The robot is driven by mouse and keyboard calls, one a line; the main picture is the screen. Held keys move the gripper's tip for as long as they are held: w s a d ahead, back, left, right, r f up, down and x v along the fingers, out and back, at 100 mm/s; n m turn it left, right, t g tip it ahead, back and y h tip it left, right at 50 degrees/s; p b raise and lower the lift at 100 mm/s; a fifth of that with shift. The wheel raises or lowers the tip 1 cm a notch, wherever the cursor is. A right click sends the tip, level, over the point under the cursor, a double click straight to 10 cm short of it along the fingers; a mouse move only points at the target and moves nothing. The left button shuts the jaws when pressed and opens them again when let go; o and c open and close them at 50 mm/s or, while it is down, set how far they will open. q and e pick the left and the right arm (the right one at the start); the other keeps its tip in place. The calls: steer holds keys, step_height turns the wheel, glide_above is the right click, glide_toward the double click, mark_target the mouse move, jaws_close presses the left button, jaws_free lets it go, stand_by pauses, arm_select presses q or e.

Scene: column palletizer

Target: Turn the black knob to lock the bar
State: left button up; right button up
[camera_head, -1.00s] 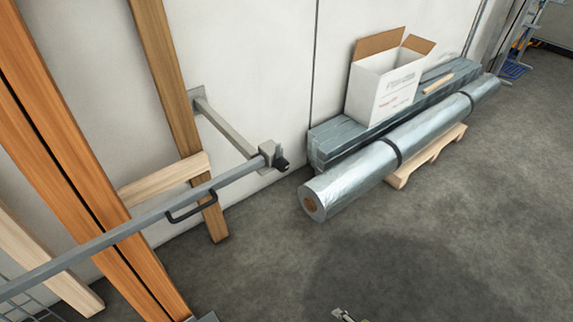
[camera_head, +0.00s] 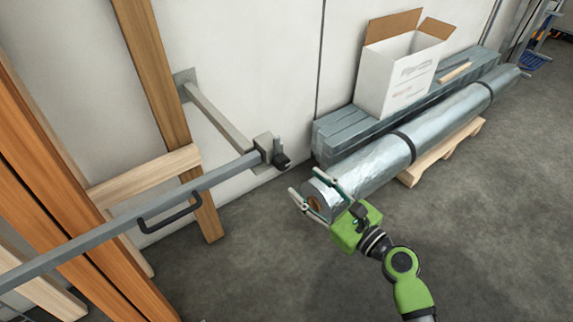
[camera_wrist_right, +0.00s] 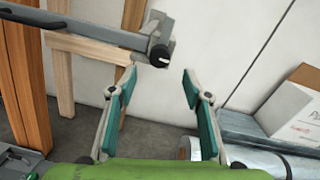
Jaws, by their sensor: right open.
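The black knob (camera_head: 281,160) sits at the right end of the grey bar (camera_head: 115,226), on a small metal bracket held out from the wall by a grey arm. In the right wrist view the knob (camera_wrist_right: 160,56) is above and between the fingertips, beyond them. My right gripper (camera_head: 313,193) is open and empty, below and to the right of the knob, apart from it. Its teal finger pads also show in the right wrist view (camera_wrist_right: 151,83). The bar carries a black handle (camera_head: 170,218). My left gripper is not in view.
A foil-wrapped roll (camera_head: 440,118) on a wooden pallet lies behind the right gripper. An open white box (camera_head: 398,77) stands on grey wrapped stock by the wall. Orange and wooden posts (camera_head: 160,80) stand at left. The floor at right is clear.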

mark_target(285, 166)
steer(key=x, duration=0.8)
steer(key=shift+w+a, duration=0.2)
steer(key=shift+w, duration=0.15)
jaws_close()
